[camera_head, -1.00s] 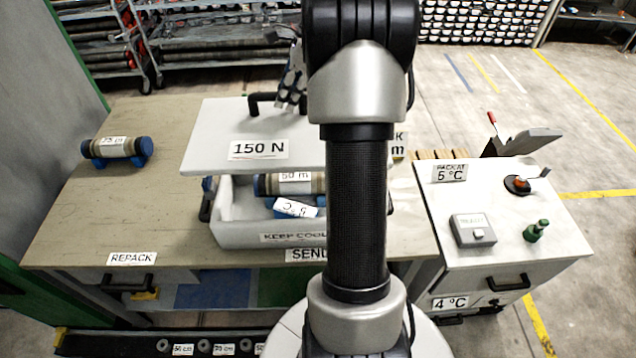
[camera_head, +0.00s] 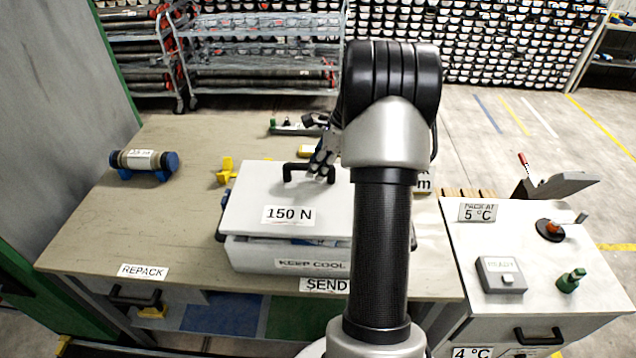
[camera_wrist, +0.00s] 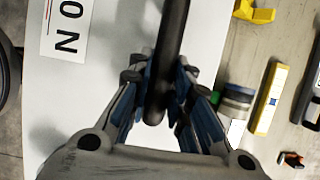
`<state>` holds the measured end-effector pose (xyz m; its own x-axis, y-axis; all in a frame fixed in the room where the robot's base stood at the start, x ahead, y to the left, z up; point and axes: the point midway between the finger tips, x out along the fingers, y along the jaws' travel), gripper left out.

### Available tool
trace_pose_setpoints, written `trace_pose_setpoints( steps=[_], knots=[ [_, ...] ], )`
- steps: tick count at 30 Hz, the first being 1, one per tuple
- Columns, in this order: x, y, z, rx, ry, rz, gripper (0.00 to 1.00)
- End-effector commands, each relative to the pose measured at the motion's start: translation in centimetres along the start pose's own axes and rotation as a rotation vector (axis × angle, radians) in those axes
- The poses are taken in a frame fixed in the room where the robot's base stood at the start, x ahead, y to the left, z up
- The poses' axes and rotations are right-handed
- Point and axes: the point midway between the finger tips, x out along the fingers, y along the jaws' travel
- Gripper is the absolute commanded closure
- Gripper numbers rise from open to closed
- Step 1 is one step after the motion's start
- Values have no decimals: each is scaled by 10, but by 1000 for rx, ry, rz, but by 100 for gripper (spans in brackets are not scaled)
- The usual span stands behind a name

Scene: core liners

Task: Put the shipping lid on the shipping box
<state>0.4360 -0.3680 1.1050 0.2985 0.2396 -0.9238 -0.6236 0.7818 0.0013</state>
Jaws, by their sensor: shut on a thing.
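The shipping lid (camera_head: 250,200) is a white slab with a black handle and a "150 N" label. My gripper (camera_head: 322,165) is shut on the lid's handle; in the wrist view its fingers (camera_wrist: 160,95) sit on both sides of the black handle (camera_wrist: 165,60). The shipping box (camera_head: 285,262), white with a "KEEP COOL" label, stands under the lid on the bench. The lid is just above the box and covers most of its opening. A gap shows at the front, with a bit of blue inside. My arm hides the right side of both.
The bench (camera_head: 110,225) bears a core piece on blue rests (camera_head: 145,163) at the left and a yellow object (camera_head: 227,172) behind the lid. A white cabinet (camera_head: 540,300) with a grey device (camera_head: 500,275) stands at the right. The bench's left middle is clear.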

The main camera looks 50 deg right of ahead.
Motion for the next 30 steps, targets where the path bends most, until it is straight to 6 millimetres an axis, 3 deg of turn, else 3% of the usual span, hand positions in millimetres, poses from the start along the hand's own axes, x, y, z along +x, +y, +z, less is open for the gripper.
trace_pose_setpoints(
  steps=[9,19,20,30],
  knots=[
    [46,0,-19,0,0,2,100],
    [47,0,-20,0,0,1,100],
    [48,0,-20,0,0,2,80],
    [48,0,-20,0,0,2,61]
  ],
)
